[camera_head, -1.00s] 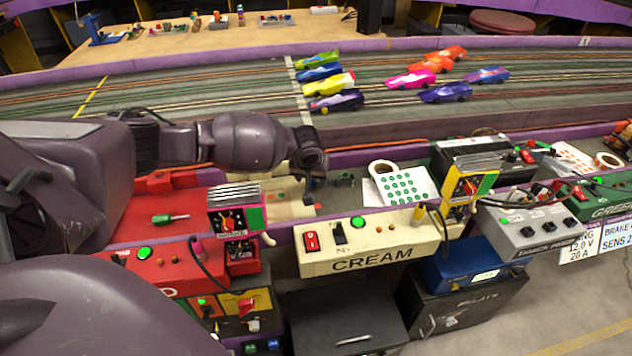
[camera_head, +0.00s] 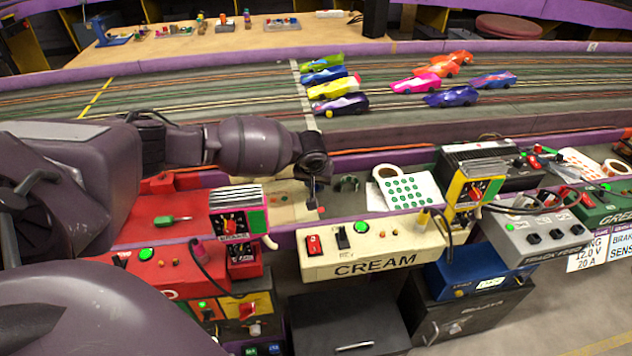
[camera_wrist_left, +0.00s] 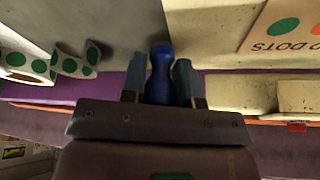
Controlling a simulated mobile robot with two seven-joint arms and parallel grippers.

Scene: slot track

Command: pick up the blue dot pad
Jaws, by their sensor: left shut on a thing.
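The blue dot pad (camera_wrist_left: 160,68) shows in the left wrist view as a blue piece with a rounded, knob-like top. Its lower part is out of sight behind my gripper. My left gripper (camera_wrist_left: 160,84) is shut on it, one finger on each side. In the head view my left gripper (camera_head: 313,196) points down over the cream-coloured surface behind the CREAM box; the pad cannot be made out there. My right gripper is in neither view.
The CREAM control box (camera_head: 375,248) stands just in front, a red box (camera_head: 160,215) to the left. A white sheet of green dots (camera_head: 411,191) lies right of the gripper. A card printed DOTS (camera_wrist_left: 285,28) lies nearby. Cars (camera_head: 345,103) stand on the track behind.

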